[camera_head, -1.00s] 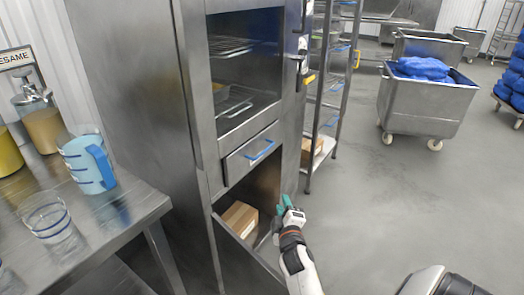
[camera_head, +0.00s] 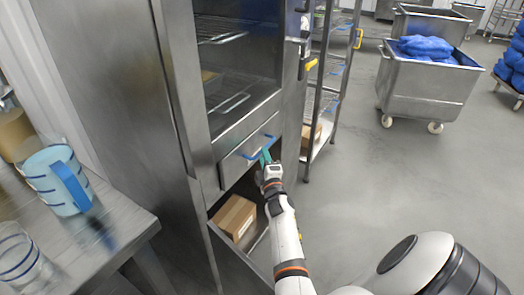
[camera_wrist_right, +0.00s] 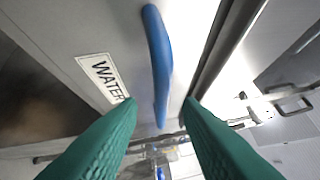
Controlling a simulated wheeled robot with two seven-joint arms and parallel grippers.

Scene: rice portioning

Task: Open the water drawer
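The water drawer (camera_head: 238,158) is a steel drawer front below the open oven-like compartment, and it looks shut. Its blue bar handle (camera_head: 258,147) runs across the front. In the right wrist view the drawer front (camera_wrist_right: 60,35) carries a "WATER" label (camera_wrist_right: 104,78), and the blue handle (camera_wrist_right: 158,60) stands between and beyond the two fingers. My right gripper (camera_head: 265,158) is at the handle in the head view; its green fingers (camera_wrist_right: 160,105) are spread apart with the lower end of the handle near the gap. Whether they touch it is unclear. My left gripper is not in view.
Below the drawer, a lower compartment stands open with a cardboard box (camera_head: 234,217) inside and its door panel (camera_head: 238,262) tilted outward. A steel table (camera_head: 120,225) with a blue-handled jug (camera_head: 58,180) is at left. A wire rack (camera_head: 330,90) stands right of the cabinet.

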